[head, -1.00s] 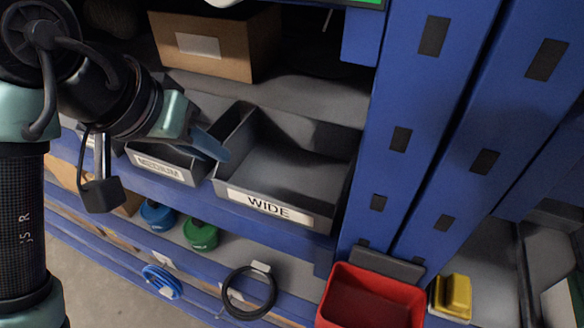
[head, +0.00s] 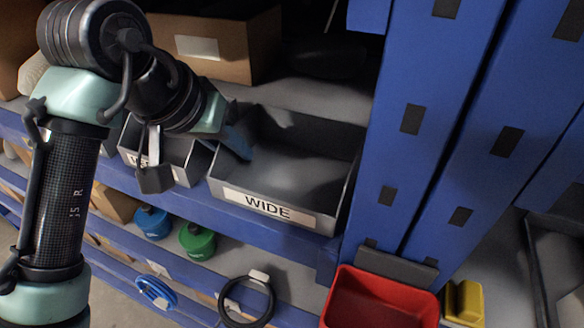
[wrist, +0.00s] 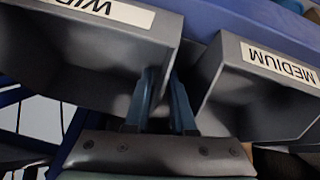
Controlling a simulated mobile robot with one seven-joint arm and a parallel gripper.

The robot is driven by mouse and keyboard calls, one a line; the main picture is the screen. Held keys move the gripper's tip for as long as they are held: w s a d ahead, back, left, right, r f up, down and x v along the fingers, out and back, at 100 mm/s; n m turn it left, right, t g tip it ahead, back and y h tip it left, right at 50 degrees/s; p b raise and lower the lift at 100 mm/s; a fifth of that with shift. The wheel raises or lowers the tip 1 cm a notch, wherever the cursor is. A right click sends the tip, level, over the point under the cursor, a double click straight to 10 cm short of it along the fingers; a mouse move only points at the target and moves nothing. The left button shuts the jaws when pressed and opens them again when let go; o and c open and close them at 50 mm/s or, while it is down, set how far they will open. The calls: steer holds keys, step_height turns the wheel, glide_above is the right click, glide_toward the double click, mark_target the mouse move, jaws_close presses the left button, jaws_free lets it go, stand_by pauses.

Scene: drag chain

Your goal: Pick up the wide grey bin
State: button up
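The wide grey bin (head: 262,205) sits on the blue shelf, its WIDE label facing front. It looks empty. My gripper (head: 240,145) is at the bin's left side, with a blue finger showing against its interior. In the wrist view, my gripper (wrist: 163,80) has its two blue fingers apart. One finger lies on the wide bin (wrist: 85,45) side and the other toward the gap beside the medium bin (wrist: 262,90). The wide bin's side wall appears to run between them; contact cannot be told. The medium bin (head: 192,172) is partly hidden by my arm in the head view.
A blue upright post (head: 405,150) stands close to the wide bin's right. A cardboard box (head: 235,45) is on the surface behind. Below are a red bin (head: 385,300), a green round item (head: 197,241) and a black ring (head: 246,300). Space above the wide bin looks open.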

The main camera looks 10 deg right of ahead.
jaws_close()
stand_by(1.2)
